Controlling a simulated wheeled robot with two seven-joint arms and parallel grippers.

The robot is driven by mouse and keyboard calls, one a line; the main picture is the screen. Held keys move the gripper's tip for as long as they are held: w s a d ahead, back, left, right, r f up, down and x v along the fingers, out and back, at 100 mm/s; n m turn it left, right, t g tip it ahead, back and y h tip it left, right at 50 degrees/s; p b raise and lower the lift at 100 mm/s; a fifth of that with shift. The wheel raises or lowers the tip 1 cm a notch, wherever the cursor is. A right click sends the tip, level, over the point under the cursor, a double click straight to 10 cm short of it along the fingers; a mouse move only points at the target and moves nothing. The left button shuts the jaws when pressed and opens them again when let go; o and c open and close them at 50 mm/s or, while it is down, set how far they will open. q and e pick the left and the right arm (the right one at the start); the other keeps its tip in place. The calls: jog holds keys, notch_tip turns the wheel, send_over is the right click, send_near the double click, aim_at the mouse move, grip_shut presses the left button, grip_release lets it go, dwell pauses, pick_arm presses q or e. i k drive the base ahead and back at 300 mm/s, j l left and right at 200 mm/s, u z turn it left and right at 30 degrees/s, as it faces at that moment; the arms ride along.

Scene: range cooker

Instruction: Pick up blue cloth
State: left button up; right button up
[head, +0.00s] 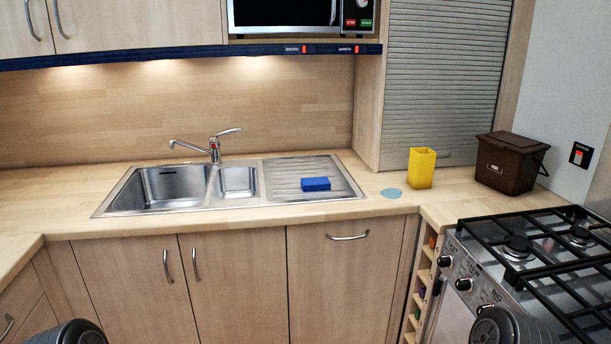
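A small deep-blue folded or block-like item (316,184), which may be the blue cloth, lies on the ribbed drainer of the sink. A flat, pale blue-grey round piece (391,193) lies on the worktop just right of the sink; I cannot tell whether it is cloth. Nothing touches either one. Dark rounded parts of my own arms show at the bottom left and bottom right edges. Neither of my grippers shows in the head view.
The steel sink (178,187) with its tap (215,148) fills the middle of the worktop. A yellow cup (421,168) and a brown bin (507,163) stand to the right. The gas hob (540,250) is at the right front. The worktop left of the sink is clear.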

aim_at(320, 183)
jog(key=i+l+u, duration=0.35)
jog(key=i, duration=0.4)
jog(key=i+l+u, duration=0.35)
jog(key=i+l, duration=0.3)
